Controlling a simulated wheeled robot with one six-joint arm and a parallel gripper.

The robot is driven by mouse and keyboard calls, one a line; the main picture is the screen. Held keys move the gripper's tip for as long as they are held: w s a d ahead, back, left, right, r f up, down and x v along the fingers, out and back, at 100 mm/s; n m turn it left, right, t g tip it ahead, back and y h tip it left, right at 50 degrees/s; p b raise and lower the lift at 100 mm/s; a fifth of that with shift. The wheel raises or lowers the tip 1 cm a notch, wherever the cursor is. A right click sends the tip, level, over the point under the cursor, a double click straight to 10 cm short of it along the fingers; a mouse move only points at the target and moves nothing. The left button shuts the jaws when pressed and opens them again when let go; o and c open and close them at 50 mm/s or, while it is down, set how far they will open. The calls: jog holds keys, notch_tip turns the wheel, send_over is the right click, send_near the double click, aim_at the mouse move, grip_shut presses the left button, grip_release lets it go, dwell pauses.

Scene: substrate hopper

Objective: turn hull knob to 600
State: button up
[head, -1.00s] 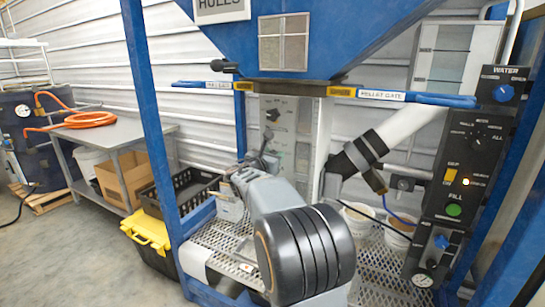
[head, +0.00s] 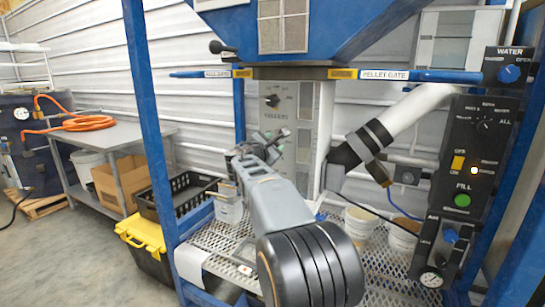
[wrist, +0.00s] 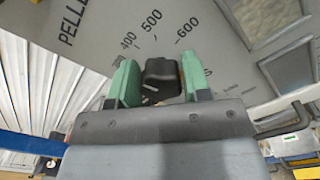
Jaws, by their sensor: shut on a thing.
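A black knob (wrist: 162,76) with a white mark sits between the green fingers of my gripper (wrist: 160,82) in the wrist view, and the gripper is shut on it. Printed numbers 400, 500 and 600 fan out beyond the knob. Lettering beginning "PELLE" stands near it, and no hull label shows there. I cannot tell which number the knob points to. In the head view, another black knob (head: 272,100) is on the grey panel (head: 302,150) above my gripper (head: 264,148). My gripper and arm hide the lower panel.
The blue hopper (head: 350,30) hangs above, with blue gate handles (head: 445,76) below it. A black control panel (head: 470,150) stands at the right. White buckets (head: 360,225) stand on the mesh shelf; a black crate (head: 180,195) is at the left.

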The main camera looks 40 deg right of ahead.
jog(key=m+b, duration=0.4)
jog(key=shift+f+m+b, duration=0.35)
jog(key=shift+m, duration=0.05)
jog(key=m+b, duration=0.7)
jog(key=m, duration=0.2)
jog(key=shift+m+b, duration=0.95)
jog(key=shift+m, duration=0.85)
jog(key=shift+r, duration=0.1)
jog(key=o, duration=0.9)
jog(key=b+v, duration=0.1)
jog(key=v, duration=1.2)
jog(key=shift+s+a+b, duration=0.2)
jog(key=shift+a+b, duration=0.1)
jog(key=shift+a, duration=0.05)
